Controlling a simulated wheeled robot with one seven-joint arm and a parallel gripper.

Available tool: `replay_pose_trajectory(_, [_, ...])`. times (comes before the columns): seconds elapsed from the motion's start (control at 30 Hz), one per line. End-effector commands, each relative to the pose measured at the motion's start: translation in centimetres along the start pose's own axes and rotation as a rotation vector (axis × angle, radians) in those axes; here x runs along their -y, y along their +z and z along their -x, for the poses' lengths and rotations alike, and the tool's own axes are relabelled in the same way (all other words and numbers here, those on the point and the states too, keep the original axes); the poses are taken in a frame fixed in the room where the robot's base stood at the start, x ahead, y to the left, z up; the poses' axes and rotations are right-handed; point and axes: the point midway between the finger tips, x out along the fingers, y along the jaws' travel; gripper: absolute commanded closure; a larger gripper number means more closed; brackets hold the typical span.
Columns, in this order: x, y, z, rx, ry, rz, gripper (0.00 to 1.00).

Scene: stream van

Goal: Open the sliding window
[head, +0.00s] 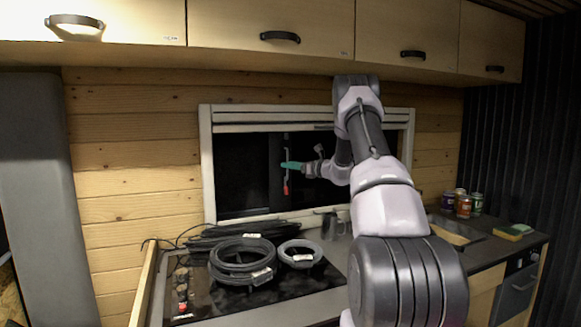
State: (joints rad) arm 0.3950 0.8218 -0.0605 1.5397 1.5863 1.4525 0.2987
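The sliding window (245,175) is set in the plank wall, with dark panes inside a pale frame and a blind at its top. A slim vertical bar handle (286,147) with a red piece near its lower end stands about mid-window, by a dark upright. My arm reaches across the right part of the window. My gripper (289,165), with teal fingertips, points left and overlaps the middle of the handle in the head view. It is too small to tell whether the fingers touch or grip the handle. The right part of the window is partly hidden by my arm.
Coiled black cables (243,262) and a smaller grey coil (300,253) lie on the counter below the window. A dark mug (331,225) stands near the sill. Several cans (463,204) and a sponge (513,232) are at right. Overhead cabinets (270,22) hang above the arm.

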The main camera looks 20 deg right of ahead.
Motion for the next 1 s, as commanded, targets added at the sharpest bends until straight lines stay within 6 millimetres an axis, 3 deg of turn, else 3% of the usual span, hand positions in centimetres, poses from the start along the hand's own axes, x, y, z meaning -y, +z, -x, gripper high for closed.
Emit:
replay_pose_trajectory(0.17, [0.1,0.0,0.7,0.0,-0.001,0.0,0.59])
replay_pose_trajectory(0.7, [0.1,0.0,9.9,0.0,-0.002,0.0,0.59])
replay_pose_trajectory(1.0, [0.0,0.0,10.8,0.0,0.001,0.0,0.59])
